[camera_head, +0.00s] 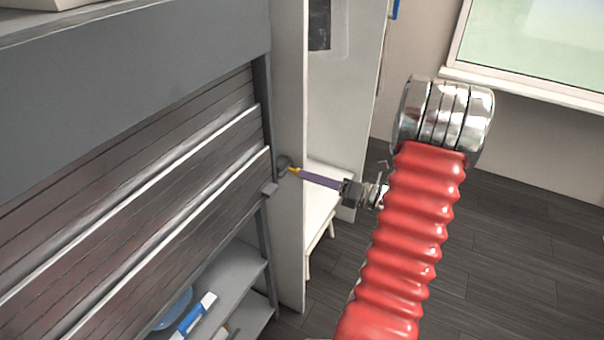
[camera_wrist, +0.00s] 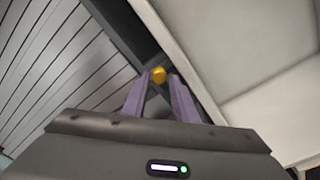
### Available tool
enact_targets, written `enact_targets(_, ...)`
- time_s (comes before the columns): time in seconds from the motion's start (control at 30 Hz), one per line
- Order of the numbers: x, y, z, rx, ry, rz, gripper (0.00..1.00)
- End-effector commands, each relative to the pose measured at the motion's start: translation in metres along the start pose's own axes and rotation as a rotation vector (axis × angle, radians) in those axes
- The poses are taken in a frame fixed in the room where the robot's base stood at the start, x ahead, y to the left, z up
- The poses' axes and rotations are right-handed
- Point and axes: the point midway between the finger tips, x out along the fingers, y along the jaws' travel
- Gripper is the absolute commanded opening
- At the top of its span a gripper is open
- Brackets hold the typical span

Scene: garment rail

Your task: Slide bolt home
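A small yellow knob (camera_head: 294,171), which I take for the bolt's handle, sits by the shutter's right side rail in the head view. It also shows in the wrist view (camera_wrist: 159,74), at the dark rail. My gripper (camera_head: 304,174) reaches in from the right with its purple fingers at the knob. In the wrist view my gripper (camera_wrist: 160,76) has its two fingers apart, with the knob between or just past the tips. A narrow gap seems to show beside the knob. The bolt's rod and its socket cannot be made out.
The slatted roller shutter (camera_head: 150,200) is partly down, with shelves (camera_head: 230,280) below it. A small grey bracket (camera_head: 269,189) sits on the rail under the knob. A pale upright panel (camera_head: 291,240) stands close to the right of the rail. Dark floor (camera_head: 500,250) lies open at right.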

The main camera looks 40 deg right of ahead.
Motion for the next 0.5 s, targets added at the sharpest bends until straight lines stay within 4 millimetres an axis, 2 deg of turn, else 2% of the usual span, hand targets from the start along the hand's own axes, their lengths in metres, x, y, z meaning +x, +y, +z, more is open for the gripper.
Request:
enact_targets(0.2, 0.026, 0.000, 0.000, 0.000, 0.001, 0.001, 0.26)
enact_targets(0.5, 0.034, 0.000, 0.000, 0.000, 0.000, 0.000, 0.26)
